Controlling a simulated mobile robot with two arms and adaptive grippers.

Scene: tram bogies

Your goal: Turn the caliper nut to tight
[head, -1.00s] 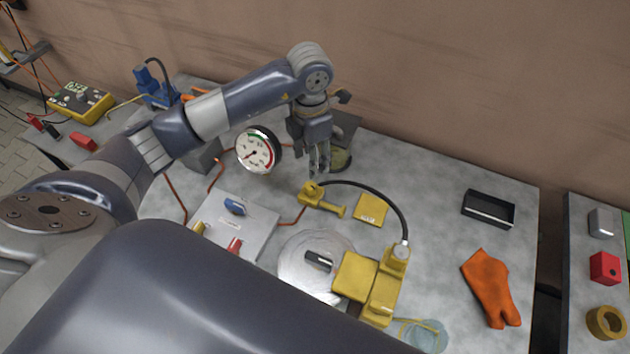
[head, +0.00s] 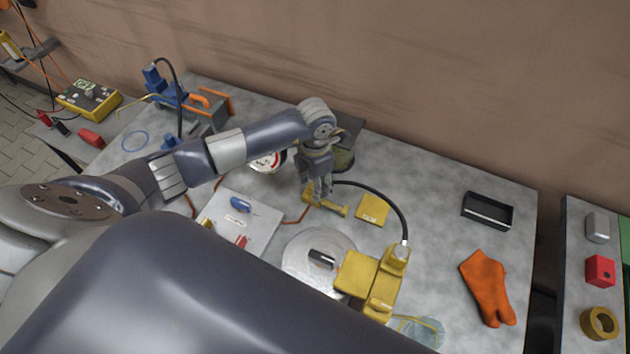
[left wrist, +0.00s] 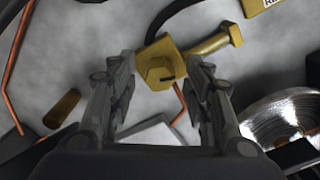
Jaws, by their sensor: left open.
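A yellow fitting (head: 337,210) with a rod-like arm lies on the grey bench by the black hose. Its hexagonal nut (left wrist: 160,74), with a dark mark, shows in the left wrist view. My left gripper (head: 319,196) points down at the nut. In the left wrist view its fingers (left wrist: 161,66) are spread, one on each side of the nut, with gaps. In the head view the fingers partly hide the nut. The yellow caliper (head: 382,283) sits at the edge of a silver disc (head: 303,263). My right gripper is not in view.
A gauge (head: 266,162) is partly hidden behind my left arm. A panel (head: 245,215) with blue and red levers stands left of the fitting. A yellow tag (head: 372,210), black tray (head: 487,211) and orange glove (head: 486,285) lie to the right.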

